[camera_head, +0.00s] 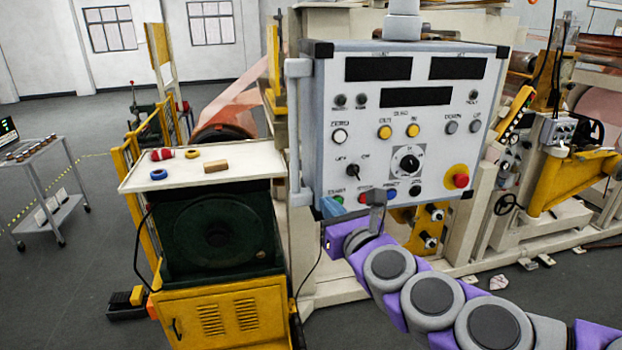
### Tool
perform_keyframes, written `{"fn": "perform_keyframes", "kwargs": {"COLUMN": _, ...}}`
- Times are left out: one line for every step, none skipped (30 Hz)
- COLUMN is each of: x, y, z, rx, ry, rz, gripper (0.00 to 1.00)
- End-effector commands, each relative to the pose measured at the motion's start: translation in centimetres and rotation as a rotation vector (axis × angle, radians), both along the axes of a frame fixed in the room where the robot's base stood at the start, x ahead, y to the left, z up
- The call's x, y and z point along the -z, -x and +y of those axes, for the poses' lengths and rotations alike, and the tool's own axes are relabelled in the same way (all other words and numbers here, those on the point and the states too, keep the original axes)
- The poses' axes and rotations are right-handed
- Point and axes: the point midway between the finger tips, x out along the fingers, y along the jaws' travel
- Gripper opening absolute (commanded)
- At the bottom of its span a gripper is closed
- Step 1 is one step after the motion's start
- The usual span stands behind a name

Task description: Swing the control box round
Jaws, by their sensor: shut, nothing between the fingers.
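The control box (345,98) is a pale grey panel with black displays, coloured buttons, a dial and a red stop button on a yellow plate. It hangs from a grey post (404,20) at its top. A grey vertical handle (299,130) runs along its left edge. My gripper (352,205) is shut and empty at the box's lower edge, in front of the lower left buttons. I cannot tell whether it touches the box. Part of the bottom row of buttons is hidden behind it.
A white-topped stand (240,180) with small items is left of the box, above a yellow cabinet (225,315). A grey cart (45,170) stands at the far left. Machine frames fill the space behind and right.

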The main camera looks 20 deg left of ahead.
Motion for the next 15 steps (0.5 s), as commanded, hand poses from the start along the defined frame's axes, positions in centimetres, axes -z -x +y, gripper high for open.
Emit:
{"fn": "perform_keyframes", "kwargs": {"x": 0.0, "y": -0.3, "z": 0.6, "rx": -0.004, "ry": 0.003, "rz": 0.000, "gripper": 0.00}}
{"fn": "perform_keyframes", "kwargs": {"x": 0.0, "y": -0.6, "z": 0.9, "rx": -0.004, "ry": 0.004, "rz": -0.001, "gripper": 0.00}}
{"fn": "perform_keyframes", "kwargs": {"x": 0.1, "y": -1.0, "z": 1.2, "rx": -0.002, "ry": 0.004, "rz": -0.001, "gripper": 0.00}}
{"fn": "perform_keyframes", "kwargs": {"x": 0.1, "y": -1.3, "z": 1.3, "rx": -0.001, "ry": 0.005, "rz": -0.001, "gripper": 0.00}}
{"fn": "perform_keyframes", "kwargs": {"x": 0.1, "y": -1.6, "z": 1.5, "rx": 0.000, "ry": 0.005, "rz": 0.000, "gripper": 0.00}}
{"fn": "perform_keyframes", "kwargs": {"x": 0.1, "y": -1.9, "z": 1.7, "rx": -0.001, "ry": 0.006, "rz": -0.001, "gripper": 0.00}}
{"fn": "perform_keyframes", "kwargs": {"x": 0.1, "y": -2.1, "z": 2.0, "rx": -0.002, "ry": 0.005, "rz": -0.001, "gripper": 0.00}}
{"fn": "perform_keyframes", "kwargs": {"x": 0.1, "y": -2.4, "z": 2.2, "rx": -0.002, "ry": 0.005, "rz": -0.002, "gripper": 0.00}}
{"fn": "perform_keyframes", "kwargs": {"x": 0.0, "y": -2.7, "z": 2.5, "rx": -0.002, "ry": 0.004, "rz": -0.003, "gripper": 0.00}}
{"fn": "perform_keyframes", "kwargs": {"x": 0.1, "y": -3.1, "z": 2.6, "rx": 0.001, "ry": 0.003, "rz": -0.001, "gripper": 0.00}}
{"fn": "perform_keyframes", "kwargs": {"x": 0.0, "y": -3.5, "z": 2.7, "rx": 0.002, "ry": 0.002, "rz": -0.002, "gripper": 0.00}}
{"fn": "perform_keyframes", "kwargs": {"x": 0.0, "y": -3.8, "z": 3.0, "rx": 0.001, "ry": 0.002, "rz": -0.003, "gripper": 0.00}}
{"fn": "perform_keyframes", "kwargs": {"x": -0.1, "y": -4.1, "z": 3.2, "rx": 0.000, "ry": 0.002, "rz": -0.003, "gripper": 0.00}}
{"fn": "perform_keyframes", "kwargs": {"x": -0.1, "y": -4.3, "z": 3.5, "rx": -0.001, "ry": 0.002, "rz": -0.004, "gripper": 0.00}}
{"fn": "perform_keyframes", "kwargs": {"x": -0.1, "y": -4.7, "z": 3.8, "rx": -0.001, "ry": 0.002, "rz": -0.004, "gripper": 0.00}}
